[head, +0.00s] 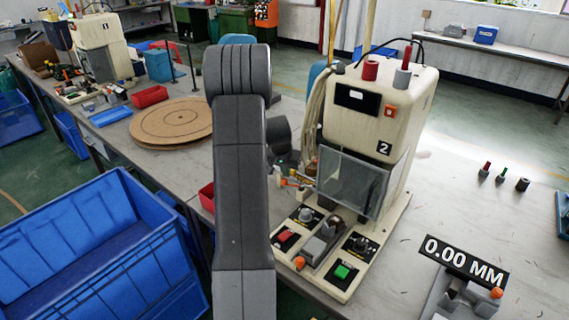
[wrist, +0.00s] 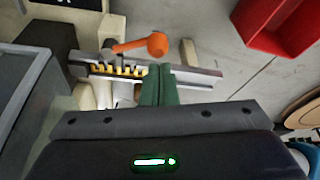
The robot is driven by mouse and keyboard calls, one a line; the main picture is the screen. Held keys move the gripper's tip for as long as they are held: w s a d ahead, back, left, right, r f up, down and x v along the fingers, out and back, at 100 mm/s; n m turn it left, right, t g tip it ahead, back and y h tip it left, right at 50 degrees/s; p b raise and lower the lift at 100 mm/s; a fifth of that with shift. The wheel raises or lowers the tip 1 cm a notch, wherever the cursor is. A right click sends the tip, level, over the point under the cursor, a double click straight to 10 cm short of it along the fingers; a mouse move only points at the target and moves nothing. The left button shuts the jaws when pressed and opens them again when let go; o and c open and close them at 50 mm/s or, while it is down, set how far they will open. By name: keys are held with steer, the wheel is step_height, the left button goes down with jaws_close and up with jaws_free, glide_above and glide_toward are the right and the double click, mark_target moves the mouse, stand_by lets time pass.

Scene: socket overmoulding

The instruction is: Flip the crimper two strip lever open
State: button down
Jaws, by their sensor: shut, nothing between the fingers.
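Crimper two (head: 375,125) is a cream machine marked "2" on the bench, right of my arm. In the wrist view, its strip lever (wrist: 132,46) is an orange bar ending in a round orange knob. It lies roughly along a grey metal rail (wrist: 200,77) holding a yellow terminal strip (wrist: 115,70). My gripper (wrist: 160,68) has green fingers, shut together and empty. The fingertips are over the rail, just below the knob in the picture; I cannot tell whether they touch it. In the head view, my arm and the small parts beside the crimper make the lever hard to make out.
A clear guard (head: 345,183) covers the crimper's front, above a control panel with a green button (head: 342,271). A red bin (wrist: 278,25) stands close by in the wrist view. A round brown board (head: 170,122) lies left of my arm.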

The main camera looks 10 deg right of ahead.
steer(key=shift+w+d+f, duration=0.1)
steer(key=shift+w+f, duration=0.05)
steer(key=shift+f, duration=0.35)
